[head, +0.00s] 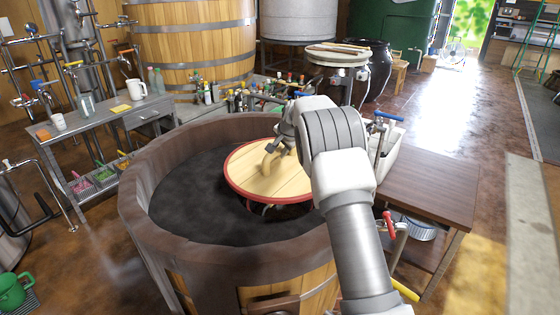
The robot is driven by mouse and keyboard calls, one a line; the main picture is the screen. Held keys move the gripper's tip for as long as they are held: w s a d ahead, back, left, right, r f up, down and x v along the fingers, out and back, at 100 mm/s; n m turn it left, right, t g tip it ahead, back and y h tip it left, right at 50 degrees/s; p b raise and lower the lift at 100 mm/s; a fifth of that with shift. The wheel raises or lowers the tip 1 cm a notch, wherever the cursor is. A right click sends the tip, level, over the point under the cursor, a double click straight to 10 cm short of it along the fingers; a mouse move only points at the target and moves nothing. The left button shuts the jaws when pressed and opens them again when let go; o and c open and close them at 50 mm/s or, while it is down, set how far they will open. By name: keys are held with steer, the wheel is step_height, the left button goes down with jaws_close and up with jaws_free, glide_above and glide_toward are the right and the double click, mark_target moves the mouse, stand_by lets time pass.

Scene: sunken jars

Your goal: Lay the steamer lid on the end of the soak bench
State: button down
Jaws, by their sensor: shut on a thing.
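The steamer lid (248,178) is a round wooden disc with a red rim and a tan handle on top. It is over the wide round vat with the dark inside, right of its middle. My gripper (276,150) is at the lid's handle and shut on it; its fingertips are partly hidden by my own arm. The lid looks roughly level; how far it stands above the dark contents I cannot tell. A brown wooden bench (428,183) stands to the right of the vat, its top bare; I cannot tell for sure that it is the soak bench.
The vat's thick brown rim (140,210) surrounds the lid. A sink with a blue-handled tap (386,118) stands between vat and bench. A red-handled valve (389,224) is at the bench's near left. Many bottles (250,98) stand behind the vat. Open floor lies right of the bench.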

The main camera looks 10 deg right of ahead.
step_height(320, 180, up, 12)
steer(key=p, duration=0.8)
steer(key=shift+s, duration=0.1)
